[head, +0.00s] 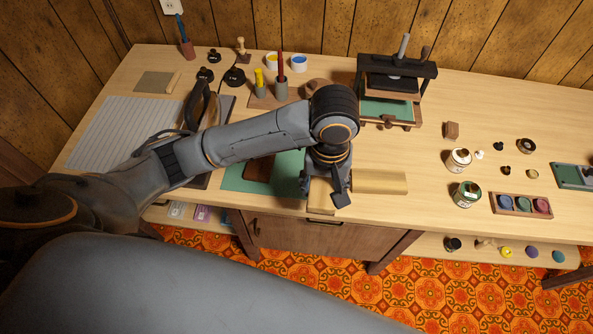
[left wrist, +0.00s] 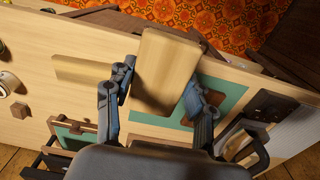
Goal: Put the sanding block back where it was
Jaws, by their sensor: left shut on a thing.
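A pale tan wooden block, which I take to be the sanding block (left wrist: 166,68), is between the fingers of my left gripper (left wrist: 160,92) in the left wrist view. In the head view my left gripper (head: 325,199) points down at the bench's front edge, and only a sliver of the held block (head: 319,211) shows beneath it. I cannot tell whether the block touches the bench. Another long tan piece (head: 379,182) lies just right of the gripper; it also shows in the left wrist view (left wrist: 82,70). My right gripper is not in view.
A green mat (head: 233,180) with a dark brown piece (head: 258,168) lies left of the gripper. A small press (head: 396,80) stands behind. Paint tins (head: 467,194) and a tray of colour pots (head: 522,204) stand right. Bare bench (head: 415,150) lies between press and tins.

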